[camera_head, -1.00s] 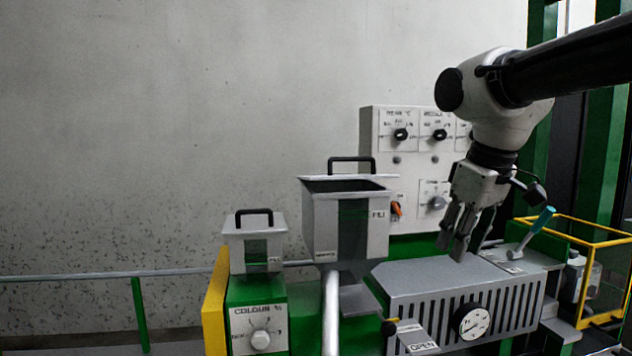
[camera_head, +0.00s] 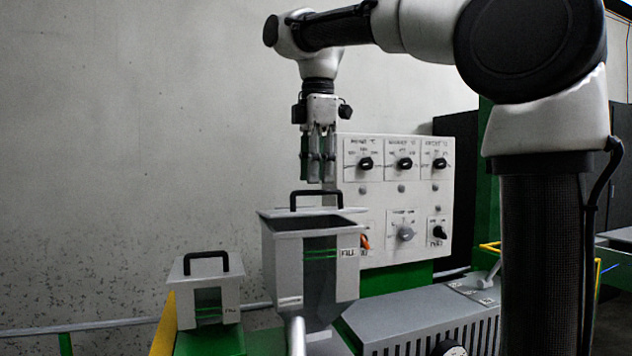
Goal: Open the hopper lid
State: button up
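The large grey hopper (camera_head: 283,268), marked FILL, stands left of the control panel. Its lid is a thin plate with a black handle (camera_head: 317,194), seen at the back of the hopper's top. In front of the plate, a dark area that looks like the hopper's open inside shows. My gripper (camera_head: 318,180) points straight down just above the handle, apart from it or only barely clear of it in this view. Its fingers hold nothing I can see, and the gap between them is unclear. My arm reaches in from the right.
A smaller grey hopper (camera_head: 208,292) with a black handle stands at the left. The white control panel (camera_head: 392,190) with several knobs rises right beside the large hopper. A grey vented housing (camera_head: 420,308) lies at front right. Bare wall is behind.

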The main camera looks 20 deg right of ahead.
jog(key=shift+f, duration=1.25)
jog(key=shift+c, duration=0.2)
grip_shut()
jog(key=shift+w+r, duration=0.1)
